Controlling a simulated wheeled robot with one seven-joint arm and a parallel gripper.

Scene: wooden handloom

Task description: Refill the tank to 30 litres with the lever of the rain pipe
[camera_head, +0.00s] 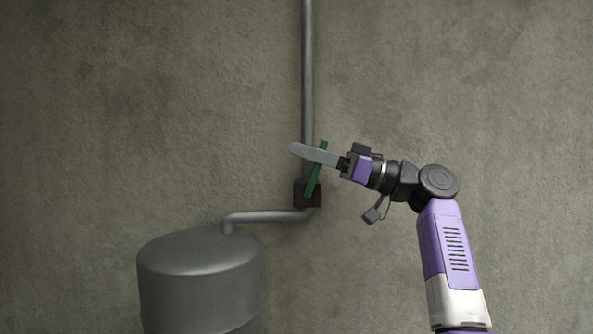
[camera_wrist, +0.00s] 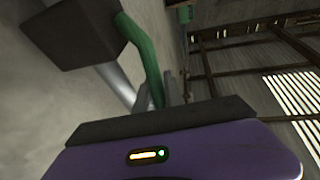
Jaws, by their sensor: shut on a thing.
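The green lever (camera_head: 314,180) rises from a dark valve block (camera_head: 300,196) on the rain pipe (camera_head: 308,80). It tilts a little right of upright. My gripper (camera_head: 308,152) reaches in from the right, with its grey fingers shut on the lever near its upper end. The wrist view shows the lever (camera_wrist: 146,55) running from the dark block (camera_wrist: 75,32) down to between my fingers, which the purple gripper body partly hides. The grey metal tank (camera_head: 200,285) stands at lower left, its bottom cut off. No litre reading or water level shows.
A bent side pipe (camera_head: 265,216) joins the valve block to the tank top. A rough plaster wall (camera_head: 480,80) lies behind everything. The wrist view shows timber beams and bright slatted openings (camera_wrist: 295,100) at right. The wall around the pipe is bare.

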